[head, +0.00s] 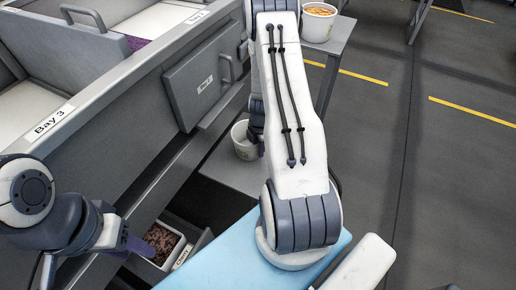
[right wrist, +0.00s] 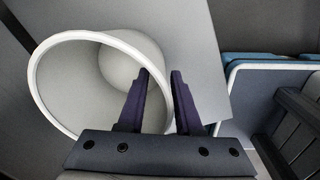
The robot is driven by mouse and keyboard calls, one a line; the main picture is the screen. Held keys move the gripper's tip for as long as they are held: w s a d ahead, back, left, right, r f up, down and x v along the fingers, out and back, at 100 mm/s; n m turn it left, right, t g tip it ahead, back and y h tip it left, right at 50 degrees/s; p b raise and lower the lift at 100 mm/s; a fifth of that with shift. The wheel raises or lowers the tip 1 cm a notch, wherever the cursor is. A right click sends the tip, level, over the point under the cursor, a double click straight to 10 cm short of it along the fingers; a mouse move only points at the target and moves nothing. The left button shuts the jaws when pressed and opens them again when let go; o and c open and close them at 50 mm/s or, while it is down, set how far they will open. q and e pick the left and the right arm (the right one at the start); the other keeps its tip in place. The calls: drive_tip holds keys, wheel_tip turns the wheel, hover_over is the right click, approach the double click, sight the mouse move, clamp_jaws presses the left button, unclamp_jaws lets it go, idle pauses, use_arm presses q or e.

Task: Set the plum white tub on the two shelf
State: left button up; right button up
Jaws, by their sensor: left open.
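A white tub (head: 243,147) stands on a grey surface, partly hidden behind my right arm in the head view. The right wrist view looks into this tub (right wrist: 75,85), which seems empty; no plum label is readable. My right gripper (right wrist: 161,75) is at its rim, one dark finger inside the mouth and the other outside, with a gap between the fingers. My left gripper (head: 135,246) is open beside a small bin at the lower left. No shelf marked two is clearly readable.
The bin (head: 181,251) holds brown pieces. Another white tub (head: 319,24) with orange contents stands on a grey stand (head: 340,38). A closed grey door (head: 200,85) with a handle is left of my right arm.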

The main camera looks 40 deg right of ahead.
drive_tip(key=shift+r+p, duration=0.45)
drive_tip(key=shift+r, duration=0.1)
wheel_tip(320, 180, up, 11)
drive_tip(key=p, duration=0.2)
drive_tip(key=w+a+r+m, duration=0.1)
drive_tip(key=a+r, duration=0.3)
drive_tip(key=a, duration=0.3)
drive_tip(key=a+r+m, duration=0.1)
drive_tip(key=a+r, duration=0.3)
drive_tip(key=a, duration=0.2)
drive_tip(key=s+a+r+m, duration=0.1)
drive_tip(key=s+a+r, duration=0.1)
drive_tip(key=a, duration=0.4)
drive_tip(key=s+a+r+m, duration=0.1)
drive_tip(key=s+a+r, duration=0.15)
drive_tip(key=a, duration=0.25)
drive_tip(key=s+a+r+m, duration=0.2)
drive_tip(key=s+a+r, duration=0.1)
drive_tip(key=s+a, duration=0.2)
drive_tip(key=s+a+r+m+y, duration=0.1)
drive_tip(key=s+a+r+m, duration=0.2)
drive_tip(key=s, duration=0.7)
drive_tip(key=shift+a+r+g, duration=0.2)
drive_tip(key=shift+a+g, duration=0.2)
drive_tip(key=shift+a, duration=0.5)
